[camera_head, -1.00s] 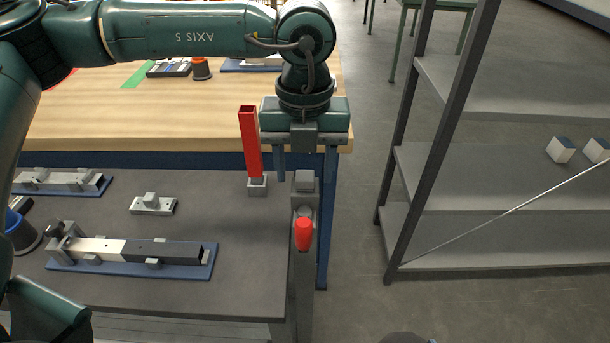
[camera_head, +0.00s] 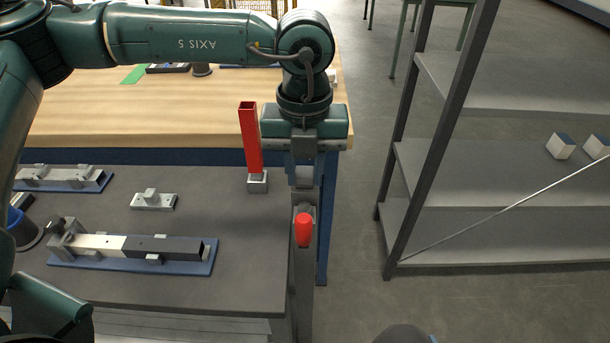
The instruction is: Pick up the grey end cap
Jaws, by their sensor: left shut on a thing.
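My left gripper (camera_head: 304,178) points straight down at the right edge of the dark table. Its fingers are shut on a small grey block, the grey end cap (camera_head: 303,176), which is mostly hidden between them. The cap is at the top of a grey upright post (camera_head: 304,270) with a red knob (camera_head: 303,230). I cannot tell whether the cap still touches the post. My right gripper is not in view.
A red square tube (camera_head: 250,140) stands in a grey base (camera_head: 257,182) just left of the gripper. A blue fixture (camera_head: 180,266) with a white and black bar lies at the front left. A shelf rack (camera_head: 480,240) stands to the right.

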